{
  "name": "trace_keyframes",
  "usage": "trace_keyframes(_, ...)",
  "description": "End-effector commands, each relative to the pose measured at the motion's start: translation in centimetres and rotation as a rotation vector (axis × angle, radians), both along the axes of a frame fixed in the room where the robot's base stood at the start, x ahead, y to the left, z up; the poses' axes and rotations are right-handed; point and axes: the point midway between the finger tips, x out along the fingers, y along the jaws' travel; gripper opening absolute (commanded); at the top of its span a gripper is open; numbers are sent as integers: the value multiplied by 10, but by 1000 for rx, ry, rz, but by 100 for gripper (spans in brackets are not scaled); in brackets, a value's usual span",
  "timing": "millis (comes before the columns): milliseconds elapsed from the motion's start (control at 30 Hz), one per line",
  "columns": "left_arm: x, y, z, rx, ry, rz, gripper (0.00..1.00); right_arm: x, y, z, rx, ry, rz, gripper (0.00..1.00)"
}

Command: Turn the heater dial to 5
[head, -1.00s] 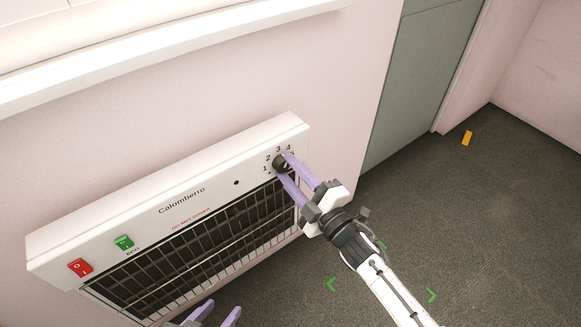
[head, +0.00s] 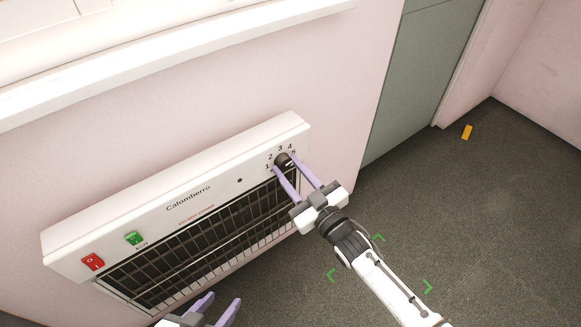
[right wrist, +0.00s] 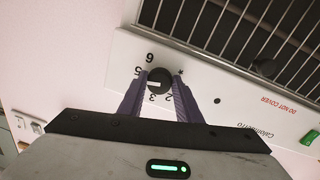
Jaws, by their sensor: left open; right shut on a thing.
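The heater (head: 75,248) is a white wall unit with a dark grille and the name Calomberro. Its black dial (head: 283,159) is at the upper right end, with numbers around it. My right gripper (head: 284,163) is shut on the dial, one purple finger on each side. In the right wrist view the dial (right wrist: 158,78) sits between both fingers. Its white pointer line points left, toward the 5 side; the left finger partly hides the numbers there. My left gripper (head: 220,306) is open and empty at the bottom edge, below the heater.
A red switch (head: 93,262) and a green switch (head: 133,238) are at the heater's left end. A white ledge (head: 150,60) runs above. The dark floor (head: 480,230) at right is clear except for a small orange thing (head: 467,132).

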Motion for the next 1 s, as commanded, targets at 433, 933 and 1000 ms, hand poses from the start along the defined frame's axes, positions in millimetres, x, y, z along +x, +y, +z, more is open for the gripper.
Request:
trace_keyframes(433, -2, 4, 2, 5, 4, 2, 42, -1, 0, -1, 152, 113, 1, 9)
trace_keyframes(933, -1, 4, 3, 5, 2, 3, 42, -1, 0, -1, 166, 124, -1, 9)
trace_keyframes(1000, -1, 4, 3, 5, 1, 3, 42, -1, 0, -1, 166, 124, -1, 39)
